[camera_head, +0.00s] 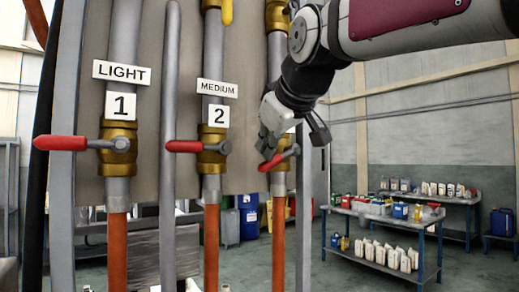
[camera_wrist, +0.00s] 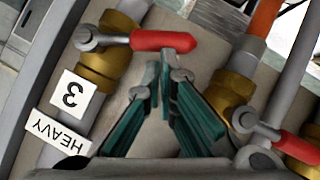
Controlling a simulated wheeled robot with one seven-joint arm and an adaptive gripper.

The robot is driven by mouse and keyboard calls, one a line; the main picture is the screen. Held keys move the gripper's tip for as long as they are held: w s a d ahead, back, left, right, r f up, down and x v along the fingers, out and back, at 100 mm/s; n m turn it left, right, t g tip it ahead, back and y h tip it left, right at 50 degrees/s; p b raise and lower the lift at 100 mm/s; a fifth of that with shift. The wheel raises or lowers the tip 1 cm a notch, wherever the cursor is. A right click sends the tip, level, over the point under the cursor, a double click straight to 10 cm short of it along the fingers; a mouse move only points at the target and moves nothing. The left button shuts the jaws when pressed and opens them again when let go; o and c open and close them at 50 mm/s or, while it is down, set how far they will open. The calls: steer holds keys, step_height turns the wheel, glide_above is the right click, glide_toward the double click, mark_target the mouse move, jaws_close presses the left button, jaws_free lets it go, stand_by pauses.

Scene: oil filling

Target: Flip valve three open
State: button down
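Valve three, a brass valve with a red lever, is at the right of the pipes in the head view, partly hidden by my gripper. Its red lever (camera_head: 280,158) points left and slopes down. In the wrist view the lever (camera_wrist: 165,41) spans the top middle, beside the brass body (camera_wrist: 104,66) and the upside-down "3" (camera_wrist: 74,92) and "HEAVY" (camera_wrist: 58,132) signs. My gripper (camera_head: 268,150) is at the lever's upper side. In the wrist view its teal fingertips (camera_wrist: 167,62) are together at the lever's edge, touching or very close, with nothing visible between them.
Valve one's red lever (camera_head: 60,143) and valve two's red lever (camera_head: 184,146) stand level, pointing left. Valve two's lever also shows in the wrist view (camera_wrist: 296,147). A grey post (camera_head: 314,215) stands just right of valve three. Shelves with bottles (camera_head: 388,218) are farther back.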

steer(key=d+f+n+t+h+b, duration=0.1)
steer(key=f+n+t+b, duration=0.1)
steer(key=b, duration=0.4)
steer(key=w+d+f+n+t+h+b, duration=0.1)
steer(key=f+n+t+b, duration=0.1)
steer(key=b, duration=0.5)
steer(key=w+d+f+n+t+h+b, duration=0.1)
steer(key=f+n+t+b, duration=0.1)
steer(key=f+n+b, duration=0.2)
steer(key=shift+d+t+h+b, duration=0.2)
steer(key=shift+t+h+b, duration=0.15)
steer(key=shift+b, duration=1.25)
steer(key=shift+n, duration=0.4)
steer(key=s, duration=1.2)
steer(key=shift+f, duration=0.15)
